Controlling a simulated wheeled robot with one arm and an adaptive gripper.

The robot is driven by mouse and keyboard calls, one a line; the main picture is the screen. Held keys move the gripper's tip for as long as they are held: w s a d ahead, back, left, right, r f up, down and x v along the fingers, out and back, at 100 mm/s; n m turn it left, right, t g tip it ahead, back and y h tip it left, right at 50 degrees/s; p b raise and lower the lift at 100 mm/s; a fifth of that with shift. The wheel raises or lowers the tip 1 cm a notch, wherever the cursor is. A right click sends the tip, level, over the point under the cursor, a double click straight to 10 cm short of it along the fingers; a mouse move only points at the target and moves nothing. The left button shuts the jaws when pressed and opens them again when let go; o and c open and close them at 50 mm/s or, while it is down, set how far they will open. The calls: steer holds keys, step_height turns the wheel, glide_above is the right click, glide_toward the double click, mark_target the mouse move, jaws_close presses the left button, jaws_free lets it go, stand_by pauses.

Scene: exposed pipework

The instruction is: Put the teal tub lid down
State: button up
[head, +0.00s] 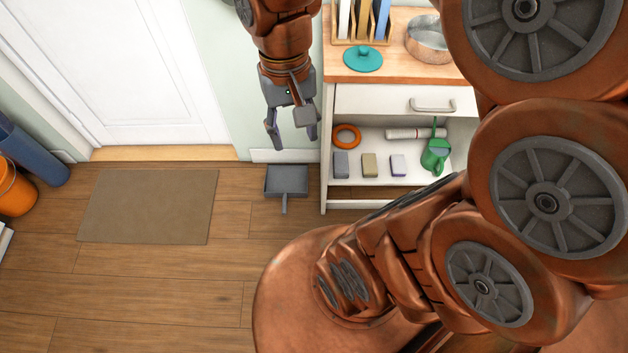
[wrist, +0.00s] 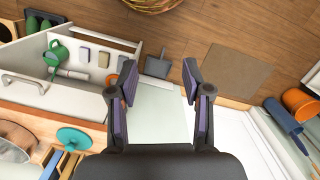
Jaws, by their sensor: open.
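The teal tub lid (head: 362,59) is a round disc with a small knob on top. It lies on the wooden top of the white cabinet (head: 395,75), left of the metal pan, and it also shows in the wrist view (wrist: 74,139) at the lower left. My gripper (head: 291,140) hangs fingers down in front of the wall, left of the cabinet and apart from the lid. In the wrist view its two fingers (wrist: 160,82) are spread with nothing between them.
A metal pan (head: 428,40) and a wooden rack (head: 362,22) of upright boards share the cabinet top. The shelf below holds an orange ring (head: 346,135), small blocks and a green watering can (head: 436,153). A grey dustpan (head: 286,181) and brown mat (head: 149,206) lie on the floor.

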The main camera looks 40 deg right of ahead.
steer(key=s+a+f+n, duration=0.2)
steer(key=s+f+n, duration=0.1)
steer(key=s, duration=0.5)
steer(key=shift+s+f+n, duration=0.2)
steer(key=shift+f+n, duration=0.1)
steer(key=shift+f, duration=0.45)
steer(key=shift+a, duration=0.1)
step_height(320, 180, up, 9)
steer(key=p, duration=0.8)
steer(key=shift+p, duration=0.4)
steer(key=shift+f, duration=0.2)
steer(key=shift+c, duration=0.6)
steer(key=shift+a, duration=0.15)
